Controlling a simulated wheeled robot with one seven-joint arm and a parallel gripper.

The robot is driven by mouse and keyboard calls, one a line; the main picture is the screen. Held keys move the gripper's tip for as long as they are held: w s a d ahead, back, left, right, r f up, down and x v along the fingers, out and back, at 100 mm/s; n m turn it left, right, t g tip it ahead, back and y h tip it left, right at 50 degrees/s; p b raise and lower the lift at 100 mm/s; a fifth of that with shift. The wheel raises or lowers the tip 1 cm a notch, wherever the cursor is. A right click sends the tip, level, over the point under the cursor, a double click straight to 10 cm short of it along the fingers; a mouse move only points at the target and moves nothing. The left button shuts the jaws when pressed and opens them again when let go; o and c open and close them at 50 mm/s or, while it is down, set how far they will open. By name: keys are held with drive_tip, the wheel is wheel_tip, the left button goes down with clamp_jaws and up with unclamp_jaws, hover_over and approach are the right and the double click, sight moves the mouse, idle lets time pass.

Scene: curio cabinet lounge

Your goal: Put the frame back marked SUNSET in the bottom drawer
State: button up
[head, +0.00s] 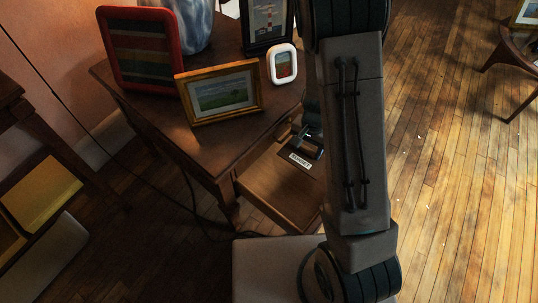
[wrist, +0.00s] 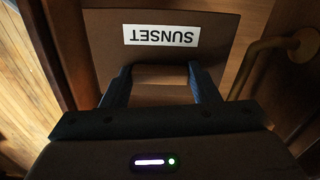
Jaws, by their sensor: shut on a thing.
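The frame back (wrist: 104,38) is a dark brown panel with a white SUNSET label, which reads upside down in the wrist view. My arm hides part of both. I cannot tell whether the panel touches the drawer's floor.
The side table (head: 140,95) carries a gold frame (head: 221,121), a red frame (head: 177,75), a white frame (head: 273,64), a black frame (head: 247,40) and a blue-white vase (head: 195,20). A curved brass handle (wrist: 243,68) is close right of my gripper.

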wheel_tip(320, 180, down, 10)
drive_tip(key=b, duration=0.5)
drive_tip(key=shift+f, duration=0.2)
drive_tip(key=o, duration=1)
